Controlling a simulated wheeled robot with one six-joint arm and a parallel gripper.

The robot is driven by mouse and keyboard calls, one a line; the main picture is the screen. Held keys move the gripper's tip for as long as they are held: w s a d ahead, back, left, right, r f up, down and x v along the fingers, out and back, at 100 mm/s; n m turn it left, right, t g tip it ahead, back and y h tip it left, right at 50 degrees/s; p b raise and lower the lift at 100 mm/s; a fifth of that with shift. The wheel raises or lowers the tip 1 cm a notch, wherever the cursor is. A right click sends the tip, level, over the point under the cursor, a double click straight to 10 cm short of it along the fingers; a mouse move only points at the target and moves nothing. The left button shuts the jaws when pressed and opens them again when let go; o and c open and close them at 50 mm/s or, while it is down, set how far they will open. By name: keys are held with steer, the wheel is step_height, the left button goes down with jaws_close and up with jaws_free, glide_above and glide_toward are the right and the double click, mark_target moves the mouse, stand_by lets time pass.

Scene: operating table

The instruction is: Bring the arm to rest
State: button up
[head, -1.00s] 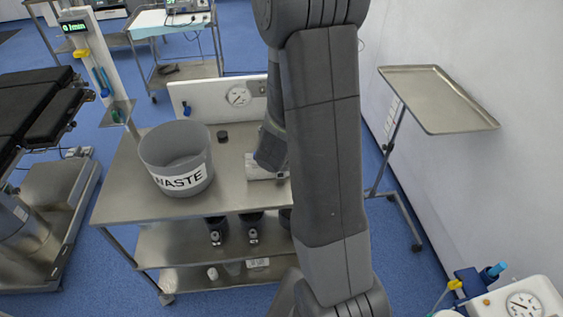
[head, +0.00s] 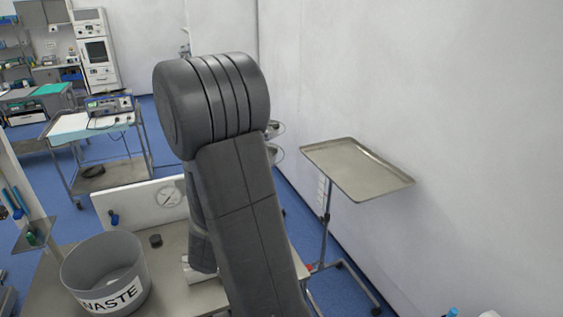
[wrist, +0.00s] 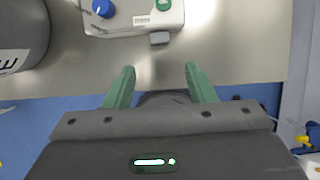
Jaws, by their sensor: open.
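My gripper (wrist: 158,85) shows in the wrist view with its two green fingers apart and nothing between them. It is above the front edge of a steel cart top (wrist: 225,45). A white device (wrist: 133,18) with a blue knob and a green button lies ahead of the fingers, apart from them. In the head view my arm is folded over the cart and hides the gripper and most of this device.
A grey waste bin (head: 92,268) stands on the cart, left of my arm; it also shows in the wrist view (wrist: 22,35). A steel tray stand (head: 355,168) is at the right by the wall. A trolley with equipment (head: 95,125) stands behind.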

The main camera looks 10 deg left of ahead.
steer(key=b+x, duration=0.7)
steer(key=x, duration=0.4)
steer(key=shift+s+f, duration=0.1)
steer(key=shift+r, duration=0.2)
